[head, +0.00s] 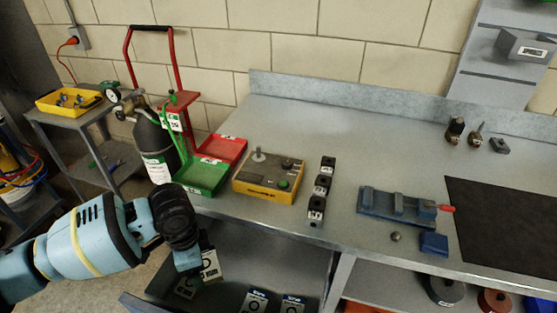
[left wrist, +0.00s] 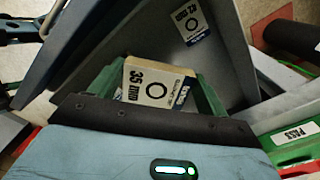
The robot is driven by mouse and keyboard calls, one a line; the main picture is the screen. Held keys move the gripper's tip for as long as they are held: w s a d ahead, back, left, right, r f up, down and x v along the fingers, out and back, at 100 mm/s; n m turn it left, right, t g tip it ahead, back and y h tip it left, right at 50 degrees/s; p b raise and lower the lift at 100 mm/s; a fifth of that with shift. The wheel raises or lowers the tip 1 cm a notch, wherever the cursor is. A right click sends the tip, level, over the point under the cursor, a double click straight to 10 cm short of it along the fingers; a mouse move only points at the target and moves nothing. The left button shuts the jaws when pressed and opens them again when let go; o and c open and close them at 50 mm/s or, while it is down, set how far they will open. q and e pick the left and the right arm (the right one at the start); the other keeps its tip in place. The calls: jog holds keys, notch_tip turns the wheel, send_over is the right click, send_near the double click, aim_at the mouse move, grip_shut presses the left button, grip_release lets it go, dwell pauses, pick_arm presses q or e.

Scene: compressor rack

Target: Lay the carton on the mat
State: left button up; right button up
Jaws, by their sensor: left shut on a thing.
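My left gripper (head: 197,262) is at the lower left, in front of the bench and over an open drawer (head: 235,268). It is shut on a carton (head: 211,266), a small tan box with a white label. In the left wrist view the carton (left wrist: 150,85) reads "35 mm" and sits between the green fingers of the gripper (left wrist: 158,88). The black mat (head: 505,228) lies flat on the bench top at the far right, well away from the gripper. The mat's bare surface shows. My right gripper is in neither view.
Other labelled cartons (head: 256,301) lie in the drawer; one shows in the left wrist view (left wrist: 190,20). On the bench stand green (head: 203,177) and red trays, a yellow control box (head: 268,178), black blocks (head: 321,187) and a blue vise (head: 398,207). The bench's front edge lies between carton and mat.

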pick_arm(q)
jog(key=s+a+r+n, duration=0.4)
jog(key=s+r+n, duration=0.3)
jog(key=r+n, duration=0.4)
jog(key=n, duration=0.3)
jog(key=shift+a, duration=0.2)
